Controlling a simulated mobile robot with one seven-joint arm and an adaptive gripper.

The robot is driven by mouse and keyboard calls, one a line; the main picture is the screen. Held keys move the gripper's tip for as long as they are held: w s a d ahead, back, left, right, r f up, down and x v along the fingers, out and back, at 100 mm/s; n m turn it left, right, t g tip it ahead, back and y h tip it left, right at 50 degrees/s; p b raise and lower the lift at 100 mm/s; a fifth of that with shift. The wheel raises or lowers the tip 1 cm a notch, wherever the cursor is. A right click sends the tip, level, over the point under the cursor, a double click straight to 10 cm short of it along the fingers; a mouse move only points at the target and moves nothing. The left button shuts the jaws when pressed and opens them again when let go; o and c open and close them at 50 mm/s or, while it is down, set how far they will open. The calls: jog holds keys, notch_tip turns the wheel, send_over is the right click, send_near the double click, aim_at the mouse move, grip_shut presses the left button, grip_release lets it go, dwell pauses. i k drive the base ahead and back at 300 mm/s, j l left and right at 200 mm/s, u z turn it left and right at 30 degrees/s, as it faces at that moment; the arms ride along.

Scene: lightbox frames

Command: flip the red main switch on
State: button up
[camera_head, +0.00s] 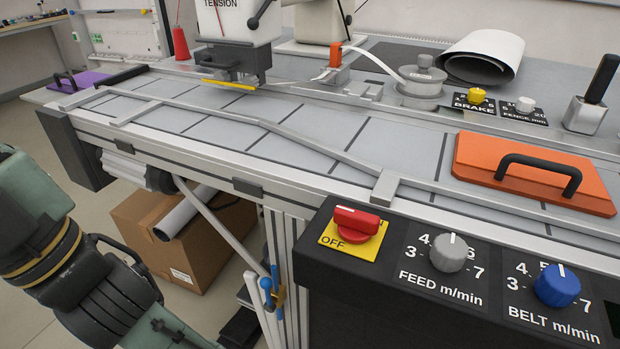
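The red main switch (357,223) is a rotary knob on a yellow plate (372,249) at the left end of the black control panel (345,277). Its grip bar lies roughly sideways, with a white mark near its upper left end. The word OFF shows on the plate below left of the knob; any other lettering is hidden behind the knob. My arm (100,290) shows at the lower left, below and left of the panel, and runs out of the bottom edge. My gripper is not in view. Nothing touches the switch.
A grey FEED knob (449,253) and a blue BELT knob (557,286) sit right of the switch. An orange plate with a black handle (535,172) lies behind the panel. Blue-handled tools (268,290) hang below the table edge. A cardboard box (190,245) stands underneath.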

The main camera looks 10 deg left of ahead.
aim_at(355, 226)
jog(key=k+u, duration=0.15)
jog(key=k, duration=0.9)
